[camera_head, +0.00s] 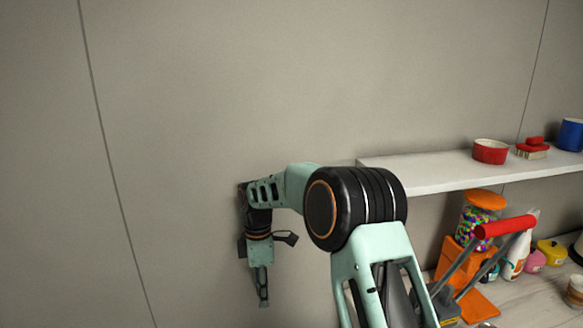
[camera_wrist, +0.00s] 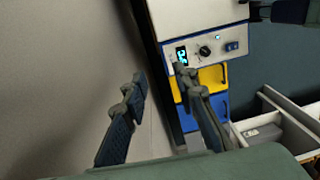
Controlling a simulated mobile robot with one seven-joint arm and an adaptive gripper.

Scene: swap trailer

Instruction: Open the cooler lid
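My gripper (camera_wrist: 160,76) is open and empty in the wrist view, its two dark fingers apart. In the head view my gripper (camera_head: 263,292) hangs down in front of the plain grey wall. I cannot make out a cooler lid for certain in either view. A white panel (camera_wrist: 215,48) with a lit display, a black knob and a blue switch shows beyond the fingertips in the wrist view. I cannot tell whether it belongs to the cooler. The right finger overlaps the panel's lower left in the picture; I see no clear contact.
In the head view, a white shelf (camera_head: 440,172) and a cluttered counter (camera_head: 535,298) with a candy dispenser (camera_head: 478,218) stand at right. The wall's left side is clear.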

